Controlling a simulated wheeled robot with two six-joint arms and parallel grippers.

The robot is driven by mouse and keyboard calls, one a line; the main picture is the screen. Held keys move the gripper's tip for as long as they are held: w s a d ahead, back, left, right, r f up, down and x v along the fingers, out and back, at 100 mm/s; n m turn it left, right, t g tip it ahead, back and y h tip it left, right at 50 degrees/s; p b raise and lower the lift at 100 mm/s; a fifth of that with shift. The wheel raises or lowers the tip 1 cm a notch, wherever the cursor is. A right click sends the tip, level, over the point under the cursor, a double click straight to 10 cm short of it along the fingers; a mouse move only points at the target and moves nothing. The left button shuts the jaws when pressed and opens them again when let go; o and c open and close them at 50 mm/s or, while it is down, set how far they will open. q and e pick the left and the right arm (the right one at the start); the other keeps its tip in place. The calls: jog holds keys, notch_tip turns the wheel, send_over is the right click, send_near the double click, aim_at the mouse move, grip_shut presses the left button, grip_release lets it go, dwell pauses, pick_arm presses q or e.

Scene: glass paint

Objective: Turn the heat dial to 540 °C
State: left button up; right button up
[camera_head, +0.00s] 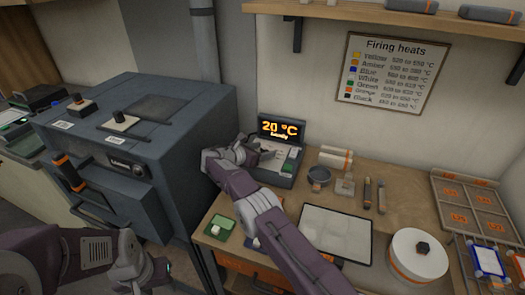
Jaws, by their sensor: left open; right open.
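A dark controller box (291,172) stands at the back left of the wooden bench. Its raised display (281,129) reads 20 °C in orange, with a smaller word like "Standby" below. My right gripper (258,153) is open at the left part of the controller's front panel, just below the display. The heat dial cannot be made out; the gripper covers part of the panel. Whether the fingers touch anything is unclear. My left gripper (158,270) is open and empty at the lower left, in front of the kiln and away from the controller.
A grey kiln (180,115) stands left of the bench. A "Firing heats" chart (391,72) hangs on the wall. The bench holds a pale sheet (337,232), a round white turntable (418,258), a small green tray (219,228) and a sectioned rack (470,200).

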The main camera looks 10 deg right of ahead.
jog(key=v, duration=0.7)
jog(key=shift+s+a+r+b, duration=0.15)
jog(key=shift+a+b, duration=0.1)
jog(key=shift+b, duration=0.05)
